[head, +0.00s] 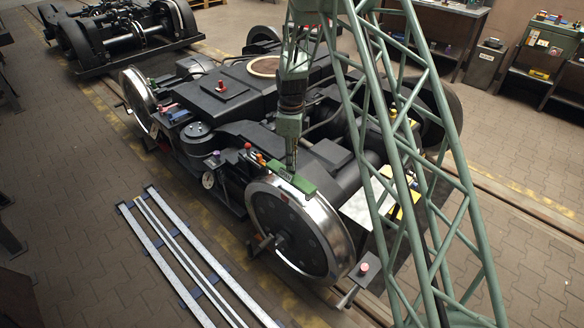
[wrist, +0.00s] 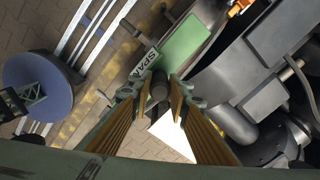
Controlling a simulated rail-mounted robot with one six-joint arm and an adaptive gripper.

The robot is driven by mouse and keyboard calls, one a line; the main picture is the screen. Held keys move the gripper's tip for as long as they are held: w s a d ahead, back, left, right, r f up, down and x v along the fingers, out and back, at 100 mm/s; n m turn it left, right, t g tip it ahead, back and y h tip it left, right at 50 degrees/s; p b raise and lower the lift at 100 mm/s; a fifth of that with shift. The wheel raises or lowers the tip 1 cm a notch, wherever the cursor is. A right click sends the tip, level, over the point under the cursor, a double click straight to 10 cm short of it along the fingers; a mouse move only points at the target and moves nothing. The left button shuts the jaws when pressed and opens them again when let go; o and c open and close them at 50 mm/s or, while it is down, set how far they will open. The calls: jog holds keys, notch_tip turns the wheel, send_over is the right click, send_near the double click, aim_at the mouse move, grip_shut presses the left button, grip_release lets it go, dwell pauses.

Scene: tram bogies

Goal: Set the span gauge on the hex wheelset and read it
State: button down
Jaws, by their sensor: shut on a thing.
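The span gauge (head: 291,178) is a green bar over the top of the bright-rimmed near wheel (head: 291,232). I cannot tell whether it touches the rim. In the wrist view the gauge (wrist: 186,45) shows as a green block with a white "SPAN" label. My gripper (head: 291,162) points down onto the gauge from above. In the wrist view my gripper (wrist: 160,88) is shut on the gauge's dark round grip. The near wheel has a dark disc with bolts around its hub; no hex mark is clear. No reading on the gauge is legible.
Pale rails (head: 180,250) lie on the floor at left. Another bogie (head: 115,35) stands behind. Workbenches line the back right.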

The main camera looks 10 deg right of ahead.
jog(key=shift+w+d, duration=0.2)
jog(key=shift+w, duration=0.05)
jog(key=shift+f+b, duration=0.35)
jog(key=shift+f, duration=1.4)
jog(key=shift+f+b, duration=0.35)
jog(key=shift+f, duration=0.25)
jog(key=c, duration=2.5)
grip_release()
jog(key=shift+o, duration=0.2)
notch_tip(320, 180, up, 12)
jog(key=shift+r+p, duration=0.1)
jog(key=shift+p, duration=1)
jog(key=shift+r, duration=0.5)
